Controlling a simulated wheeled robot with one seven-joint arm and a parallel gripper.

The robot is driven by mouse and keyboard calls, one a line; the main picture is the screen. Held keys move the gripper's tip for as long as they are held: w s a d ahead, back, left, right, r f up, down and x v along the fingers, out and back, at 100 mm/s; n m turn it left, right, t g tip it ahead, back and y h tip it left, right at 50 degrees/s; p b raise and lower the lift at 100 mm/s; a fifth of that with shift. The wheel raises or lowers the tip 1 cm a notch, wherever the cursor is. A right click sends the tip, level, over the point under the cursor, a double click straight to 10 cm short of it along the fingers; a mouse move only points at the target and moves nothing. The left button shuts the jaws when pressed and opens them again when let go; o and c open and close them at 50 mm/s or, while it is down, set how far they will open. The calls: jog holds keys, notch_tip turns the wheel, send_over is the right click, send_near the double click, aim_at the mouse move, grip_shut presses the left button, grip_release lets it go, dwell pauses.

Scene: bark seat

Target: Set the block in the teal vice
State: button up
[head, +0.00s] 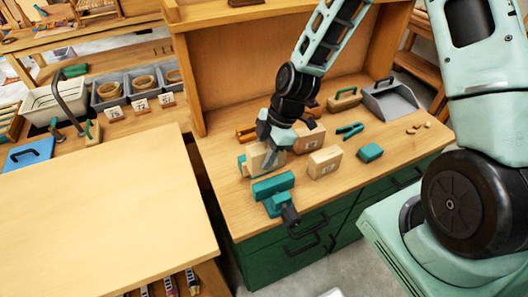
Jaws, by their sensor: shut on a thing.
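The teal vice (272,187) stands at the front edge of the wooden workbench, with its dark screw end (290,215) towards the front. My gripper (264,147) is shut on a pale wooden block (260,162), just behind the vice's front teal jaw. A small teal piece shows at the block's left; I cannot tell whether it belongs to the vice or my gripper. The jaw and my gripper hide parts of the block. I cannot tell whether the block touches the vice.
Two other wooden blocks, one nearer (325,162) and one farther (311,137), stand right of my gripper. A teal block (370,153), teal pliers (349,130) and a grey dustpan (390,102) lie farther right. The bench's front right is mostly clear. A bare table (100,220) stands left.

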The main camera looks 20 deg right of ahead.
jog(key=shift+f, duration=0.1)
jog(key=shift+f+b, duration=0.5)
jog(key=o, duration=1.1)
